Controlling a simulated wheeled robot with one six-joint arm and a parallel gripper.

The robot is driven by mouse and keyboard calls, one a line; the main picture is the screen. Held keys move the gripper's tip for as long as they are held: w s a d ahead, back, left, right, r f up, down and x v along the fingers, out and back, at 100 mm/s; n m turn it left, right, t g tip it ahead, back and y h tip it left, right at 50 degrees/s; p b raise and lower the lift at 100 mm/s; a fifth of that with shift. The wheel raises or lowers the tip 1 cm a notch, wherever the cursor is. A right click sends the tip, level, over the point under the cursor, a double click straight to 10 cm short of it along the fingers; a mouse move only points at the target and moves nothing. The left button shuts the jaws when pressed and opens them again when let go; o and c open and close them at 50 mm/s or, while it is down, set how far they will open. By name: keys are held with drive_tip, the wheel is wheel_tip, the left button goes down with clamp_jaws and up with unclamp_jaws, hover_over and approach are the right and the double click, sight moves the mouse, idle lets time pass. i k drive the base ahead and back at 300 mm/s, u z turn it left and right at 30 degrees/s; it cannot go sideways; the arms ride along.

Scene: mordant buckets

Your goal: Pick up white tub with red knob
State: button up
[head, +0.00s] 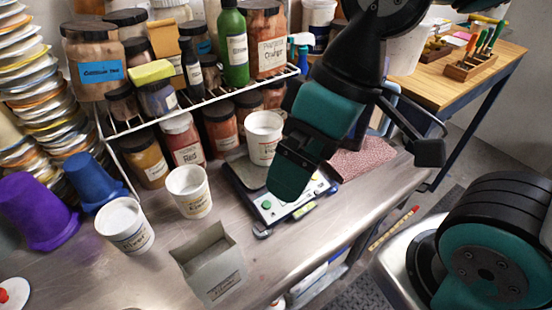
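A white tub with a red knob (12,293) is at the bottom left corner of the head view. The left and lower picture edges cut it off, so only part of its top shows. My gripper (318,150) hangs from the upper middle over the digital scale, far to the right of this tub and apart from it. Its dark and teal parts overlap in this view, and its fingertips are not clearly shown. I cannot tell whether it is open or shut.
White labelled buckets (124,226) (190,192) stand on the metal bench, with another (263,138) on the scale (268,205). A grey box (209,265) stands at the front. Purple (38,212) and blue (92,182) cups are left. A jar-filled rack (215,97) is behind.

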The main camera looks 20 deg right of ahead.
sight(263, 129)
drive_tip(key=k, duration=1)
drive_tip(key=z, duration=1.4)
drive_tip(key=i, duration=1.05)
drive_tip(key=u, duration=2.65)
drive_tip(key=i, duration=0.5)
